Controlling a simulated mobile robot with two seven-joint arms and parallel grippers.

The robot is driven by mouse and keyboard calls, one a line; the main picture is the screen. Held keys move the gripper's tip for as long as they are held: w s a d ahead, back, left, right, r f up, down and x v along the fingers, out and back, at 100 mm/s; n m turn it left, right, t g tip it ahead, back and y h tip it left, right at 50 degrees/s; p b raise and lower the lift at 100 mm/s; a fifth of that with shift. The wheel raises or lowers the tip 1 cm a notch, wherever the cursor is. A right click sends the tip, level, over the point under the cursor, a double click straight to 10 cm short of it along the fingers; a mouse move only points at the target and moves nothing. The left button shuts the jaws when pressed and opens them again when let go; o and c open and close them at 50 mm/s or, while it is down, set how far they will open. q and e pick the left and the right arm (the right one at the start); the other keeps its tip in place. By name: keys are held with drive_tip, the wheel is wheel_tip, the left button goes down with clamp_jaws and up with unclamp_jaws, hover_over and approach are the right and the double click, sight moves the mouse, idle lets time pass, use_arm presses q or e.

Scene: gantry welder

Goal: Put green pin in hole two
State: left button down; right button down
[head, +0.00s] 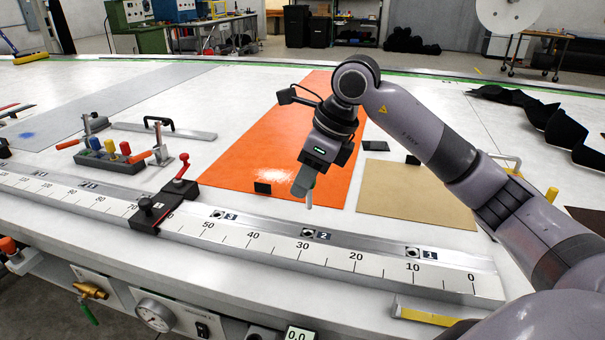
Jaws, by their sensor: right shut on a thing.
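My right gripper (304,181) is shut on a slim pin (309,201), which points down from the fingers. Only the pin's pale lower end shows; its green colour is hard to make out. It is held above the back edge of the ruler rail, over the orange sheet. Hole two (307,233) is a dark hole beside the "2" label on the rail, below the pin tip and apart from it. Hole three (218,214) is to its left and hole one (413,252) to its right. My left gripper is not in view.
A dark pin rack (110,163) with blue, yellow and other coloured tops stands at left. A black clamp block (152,211) with a red-handled lever sits on the ruler rail (265,243). Orange (250,150) and tan (410,192) sheets lie flat behind the rail.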

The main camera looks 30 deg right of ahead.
sight(310, 208)
drive_tip(key=shift+f+b, duration=1.8)
drive_tip(key=shift+f, duration=0.7)
drive_tip(key=shift+w+f+b, duration=0.1)
drive_tip(key=shift+f+b, duration=1.4)
drive_tip(key=shift+f, duration=0.5)
drive_tip(key=c, duration=0.8)
unclamp_jaws()
